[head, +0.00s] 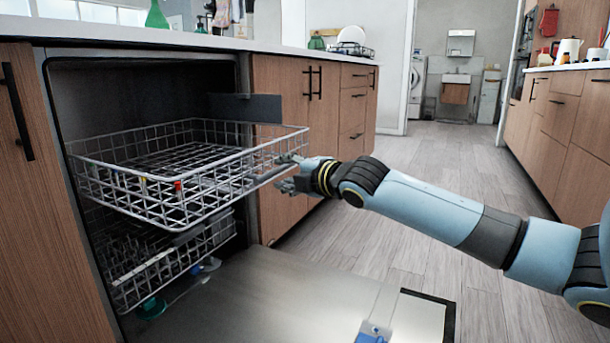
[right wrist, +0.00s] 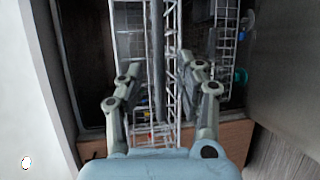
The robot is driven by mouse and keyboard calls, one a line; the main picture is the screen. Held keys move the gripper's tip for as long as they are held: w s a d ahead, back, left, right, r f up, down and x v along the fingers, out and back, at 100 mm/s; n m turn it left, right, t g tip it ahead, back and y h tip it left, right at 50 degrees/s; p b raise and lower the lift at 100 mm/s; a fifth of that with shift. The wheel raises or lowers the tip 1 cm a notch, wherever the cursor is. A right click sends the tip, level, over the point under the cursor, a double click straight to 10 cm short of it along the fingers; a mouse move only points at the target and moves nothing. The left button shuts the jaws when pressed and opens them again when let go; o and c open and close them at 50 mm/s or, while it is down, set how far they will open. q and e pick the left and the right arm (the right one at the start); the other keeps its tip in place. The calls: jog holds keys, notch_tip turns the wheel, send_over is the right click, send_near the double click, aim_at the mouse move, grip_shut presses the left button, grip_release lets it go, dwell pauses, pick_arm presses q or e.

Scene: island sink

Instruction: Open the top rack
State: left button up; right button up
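The top rack (head: 190,170) is a grey wire basket, empty-looking inside, slid partly out of the dishwasher (head: 150,95). It also shows in the right wrist view (right wrist: 172,90). My right gripper (head: 284,172) is at the rack's front right end, with its fingers apart near the rim. In the right wrist view, my right gripper's fingers (right wrist: 158,65) stand on either side of the rack's front bars, open. I cannot tell whether they touch the wire. My left gripper is not in view.
The lower rack (head: 165,260) sits below, inside the dishwasher. The dishwasher door (head: 270,290) is lowered flat in front. Wooden cabinets (head: 285,85) flank the opening under a white counter (head: 190,38). The wooden floor (head: 430,170) at right is clear.

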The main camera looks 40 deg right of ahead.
jog(key=s+r, duration=0.1)
jog(key=s, duration=0.8)
jog(key=shift+r, duration=0.4)
